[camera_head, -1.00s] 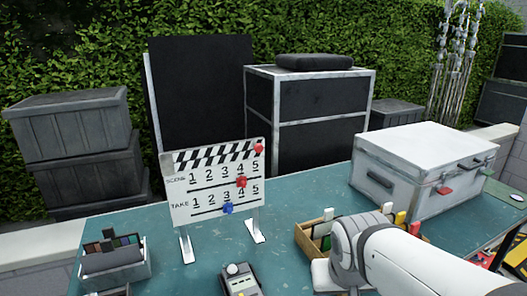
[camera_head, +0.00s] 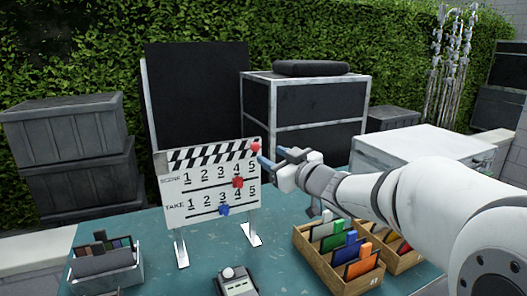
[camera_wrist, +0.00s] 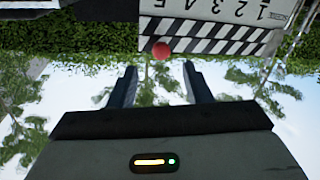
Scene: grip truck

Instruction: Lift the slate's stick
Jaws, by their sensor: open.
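The white slate (camera_head: 208,190) stands upright on two metal feet on the teal table. Its black-and-white striped stick (camera_head: 212,153) lies along the top edge, with a red knob (camera_head: 256,147) at its right end. My gripper (camera_head: 268,158) is at the right end of the stick, close beside the red knob. In the wrist view, which looks upside down, my two fingers (camera_wrist: 158,85) are apart with nothing between them. The red knob (camera_wrist: 161,50) shows just beyond the fingertips, and the striped stick (camera_wrist: 205,43) runs off to the right.
Wooden boxes (camera_head: 308,251) of coloured cards stand under my arm. A white case (camera_head: 408,143) is behind my arm. A grey tray (camera_head: 104,263) is at the left front, and a small grey device (camera_head: 236,281) is at the front. Black panels and cases stand behind the slate.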

